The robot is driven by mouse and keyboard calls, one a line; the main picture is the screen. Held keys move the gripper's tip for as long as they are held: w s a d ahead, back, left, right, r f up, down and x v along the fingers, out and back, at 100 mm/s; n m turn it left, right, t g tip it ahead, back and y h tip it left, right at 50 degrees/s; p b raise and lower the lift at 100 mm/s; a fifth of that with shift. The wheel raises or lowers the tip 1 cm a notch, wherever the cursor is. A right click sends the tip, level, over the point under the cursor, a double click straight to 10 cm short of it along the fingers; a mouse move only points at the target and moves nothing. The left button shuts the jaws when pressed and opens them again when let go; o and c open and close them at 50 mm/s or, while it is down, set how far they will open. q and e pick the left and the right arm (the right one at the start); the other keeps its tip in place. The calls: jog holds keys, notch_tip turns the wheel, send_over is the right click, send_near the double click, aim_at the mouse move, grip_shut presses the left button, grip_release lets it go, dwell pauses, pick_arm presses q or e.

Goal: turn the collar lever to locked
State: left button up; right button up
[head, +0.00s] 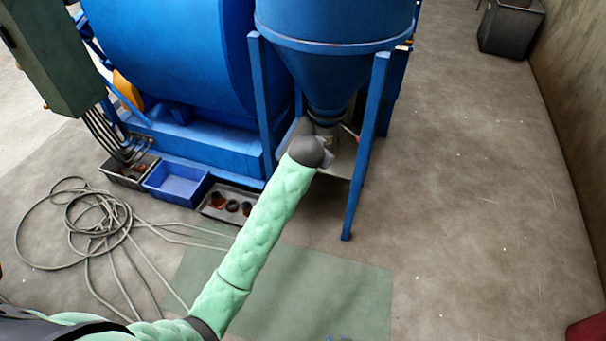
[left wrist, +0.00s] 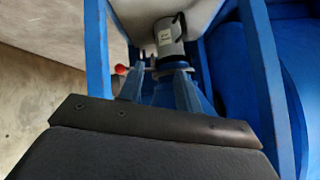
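The hopper's outlet pipe (left wrist: 167,40) is a grey cylinder with a white label, and it also shows in the head view (head: 326,130). The lever's red knob (left wrist: 121,69) sticks out to the left of the collar in the left wrist view. My left gripper (left wrist: 160,72) has its blue fingers apart, close to the collar, with the knob to the left of them. In the head view my left wrist hides these fingers.
Blue hopper legs (head: 367,150) stand around the outlet. A big blue drum (head: 170,50) is on the left. Bins, including a blue one (head: 176,183), and a coiled hose (head: 75,225) lie on the floor.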

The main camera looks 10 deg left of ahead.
pick_arm(q)
jog(key=s+a+r+n+g+p, duration=0.1)
jog(key=s+a+r+g+p, duration=0.1)
jog(key=s, duration=1.1)
jog(key=shift+r+n+h+p, duration=0.15)
jog(key=shift+n+h+p, duration=0.15)
jog(key=shift+p, duration=0.35)
